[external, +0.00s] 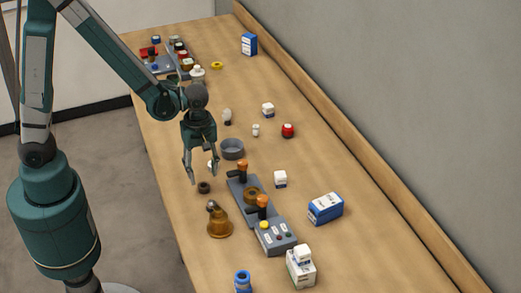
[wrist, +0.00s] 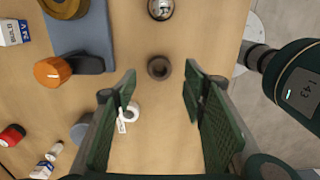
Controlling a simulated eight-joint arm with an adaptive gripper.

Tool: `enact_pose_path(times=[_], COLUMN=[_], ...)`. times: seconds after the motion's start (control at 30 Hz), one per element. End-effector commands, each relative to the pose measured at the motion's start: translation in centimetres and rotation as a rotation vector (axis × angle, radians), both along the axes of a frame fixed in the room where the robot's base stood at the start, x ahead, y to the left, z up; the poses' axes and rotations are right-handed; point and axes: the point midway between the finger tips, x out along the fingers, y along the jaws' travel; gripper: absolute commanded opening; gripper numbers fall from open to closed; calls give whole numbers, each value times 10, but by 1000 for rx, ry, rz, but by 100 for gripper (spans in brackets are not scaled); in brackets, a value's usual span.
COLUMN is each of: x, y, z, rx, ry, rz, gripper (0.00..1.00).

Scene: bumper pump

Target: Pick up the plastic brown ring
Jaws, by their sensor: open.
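A small dark brown ring (external: 204,187) lies flat on the wooden table near its left edge. It also shows in the wrist view (wrist: 159,68), at the upper middle, with its hole facing up. My gripper (external: 201,176) is open and empty, pointing down above the table close to the ring. In the wrist view the ring appears just beyond the gap between my two green fingertips (wrist: 159,88). The fingers are apart from the ring.
A white ring with a tag (wrist: 130,112) lies near the left finger. A grey base with orange-topped levers (external: 243,173) stands right of the brown ring, and a brass bell (external: 219,224) stands in front. A grey round dish (external: 232,149) is behind. Bare table surrounds the brown ring.

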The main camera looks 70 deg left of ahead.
Motion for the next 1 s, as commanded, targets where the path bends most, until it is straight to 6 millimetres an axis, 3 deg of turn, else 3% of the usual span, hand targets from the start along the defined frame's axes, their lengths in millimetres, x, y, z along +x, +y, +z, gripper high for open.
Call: enact_pose_path(times=[0.53,1.0], x=[0,1], y=[0,-2], z=[-6,-44], rx=[0,0], ry=[0,0], rz=[0,0], gripper=[43,43])
